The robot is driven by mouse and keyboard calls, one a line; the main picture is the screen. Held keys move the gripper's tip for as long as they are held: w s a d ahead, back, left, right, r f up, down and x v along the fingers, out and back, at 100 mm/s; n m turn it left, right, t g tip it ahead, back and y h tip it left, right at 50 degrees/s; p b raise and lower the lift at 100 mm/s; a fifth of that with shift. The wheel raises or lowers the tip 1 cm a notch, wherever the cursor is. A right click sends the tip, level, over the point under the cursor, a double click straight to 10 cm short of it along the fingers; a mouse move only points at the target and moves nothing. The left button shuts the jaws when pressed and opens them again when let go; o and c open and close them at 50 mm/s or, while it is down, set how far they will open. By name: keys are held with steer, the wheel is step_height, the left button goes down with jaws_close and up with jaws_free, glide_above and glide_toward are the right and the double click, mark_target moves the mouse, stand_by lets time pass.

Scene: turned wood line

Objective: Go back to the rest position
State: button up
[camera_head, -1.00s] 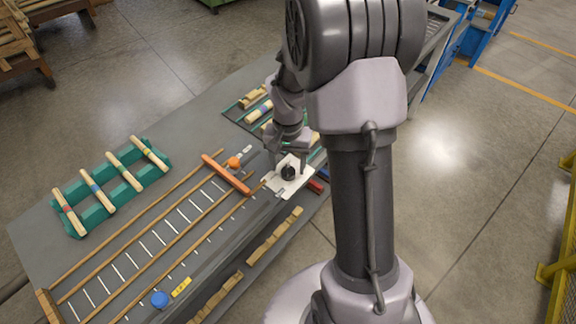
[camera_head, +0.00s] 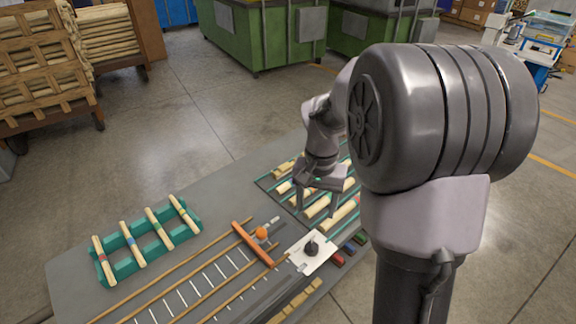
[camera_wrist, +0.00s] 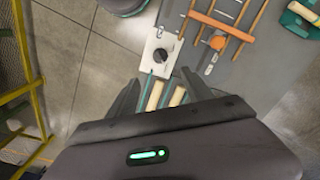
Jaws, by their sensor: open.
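My gripper (camera_head: 315,212) is open and empty, above the table near the rack of wooden pieces in the head view. In the wrist view my gripper (camera_wrist: 160,88) shows its two dark fingers spread apart, with nothing between them but the scene below. A white plate with a black knob (camera_head: 312,249) lies on the table just in front of the gripper; it also shows in the wrist view (camera_wrist: 150,50). My arm hides part of the table's right side.
A teal rack (camera_head: 128,266) holds several banded wooden spindles at the left. An orange bar (camera_head: 252,243) crosses the wooden rails. Several turned pieces lie in a dark tray (camera_head: 268,183) at the back. Green bins (camera_head: 262,38) and a wooden rack (camera_head: 38,75) stand behind on open floor.

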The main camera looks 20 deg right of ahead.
steer(key=s+a+r+n+t+y+b, duration=0.1)
steer(key=s+a+r+t, duration=0.2)
steer(key=s+a, duration=0.5)
steer(key=s+a+r+n+t+y+b, duration=0.1)
steer(key=s+a+r+n+t+b, duration=0.1)
steer(key=s+a+r, duration=0.4)
steer(key=s+a, duration=0.1)
steer(key=s, duration=0.2)
steer(key=shift+s+a+r+t, duration=0.15)
steer(key=shift+a+t, duration=0.25)
